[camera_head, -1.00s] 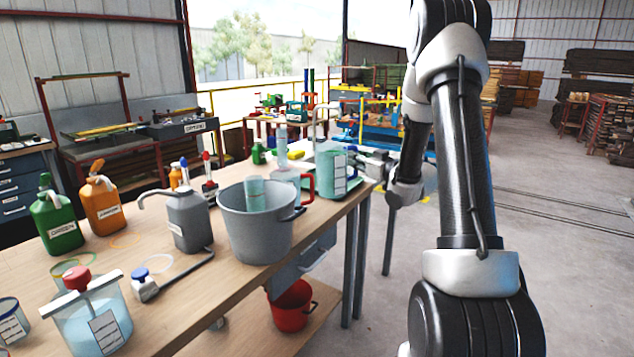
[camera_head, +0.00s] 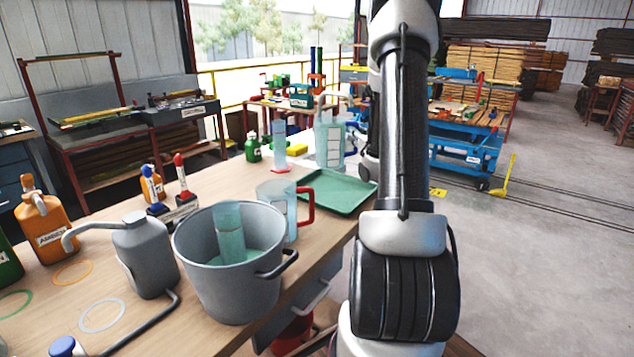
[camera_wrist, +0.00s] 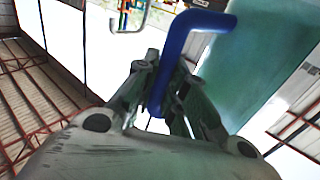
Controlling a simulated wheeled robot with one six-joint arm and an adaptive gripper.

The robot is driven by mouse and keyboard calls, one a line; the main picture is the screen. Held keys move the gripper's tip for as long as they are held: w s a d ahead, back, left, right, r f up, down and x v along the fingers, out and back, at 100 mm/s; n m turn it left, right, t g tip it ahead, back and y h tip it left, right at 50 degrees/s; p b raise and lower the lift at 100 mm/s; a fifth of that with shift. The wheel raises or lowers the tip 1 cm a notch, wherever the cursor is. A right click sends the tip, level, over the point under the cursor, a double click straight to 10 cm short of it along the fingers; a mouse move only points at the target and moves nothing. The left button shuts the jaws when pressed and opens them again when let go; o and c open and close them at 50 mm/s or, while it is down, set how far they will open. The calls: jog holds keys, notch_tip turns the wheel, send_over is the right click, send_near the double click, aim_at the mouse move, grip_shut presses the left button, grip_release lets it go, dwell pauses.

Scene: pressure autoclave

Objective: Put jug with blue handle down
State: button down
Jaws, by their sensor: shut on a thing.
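The jug with the blue handle (camera_head: 329,143) is clear teal with a white label. In the head view it appears upright, above or at the far left edge of the green tray; I cannot tell whether its base touches anything. Its blue handle (camera_wrist: 174,62) runs between the fingers of my gripper (camera_wrist: 163,84) in the wrist view, and the gripper is shut on it. The teal jug body (camera_wrist: 262,62) fills the upper right there. In the head view, my arm hides most of the gripper.
The green tray (camera_head: 340,208) lies bare at the table's right end. Near it stand a jug with a red handle (camera_head: 296,216), a measuring cylinder (camera_head: 280,142), a green bottle (camera_head: 253,148) and a grey pot (camera_head: 205,285).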

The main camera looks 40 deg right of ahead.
notch_tip(320, 180, down, 6)
jog(key=shift+w+d+r, duration=0.1)
jog(key=shift+w+r, duration=0.05)
jog(key=shift+r, duration=0.05)
jog(key=shift+f, duration=2.15)
jog(key=c, duration=1.5)
grip_release()
jog(key=shift+f, duration=0.15)
